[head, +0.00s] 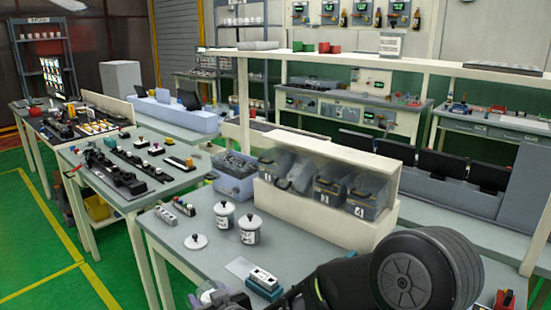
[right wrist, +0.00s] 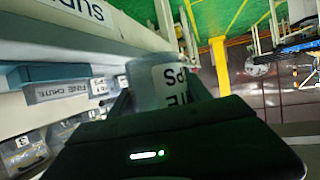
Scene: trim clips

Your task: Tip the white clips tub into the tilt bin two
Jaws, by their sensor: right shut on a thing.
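My right gripper (head: 226,298) is at the bottom edge of the head view, low over the front of the bench. It is shut on the white clips tub (head: 207,293); the tub (right wrist: 168,82) shows in the right wrist view with part of its label, "PS" and "TE". Its contents cannot be made out. A loose white lid (head: 196,241) lies on the bench. The tilt bins stand in a cream rack (head: 325,228) behind; bins three (head: 325,193) and four (head: 361,207) carry readable numbers. The bins left of them (head: 283,168) appear tipped open, their numbers unreadable. My left gripper is not in view.
Two lidded white tubs (head: 224,216) (head: 249,229) stand between my gripper and the rack. A blue-grey crate (head: 235,180) stands left of the rack. A small teal-and-white block (head: 263,282) and a grey clip-like part (head: 175,211) lie on the bench.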

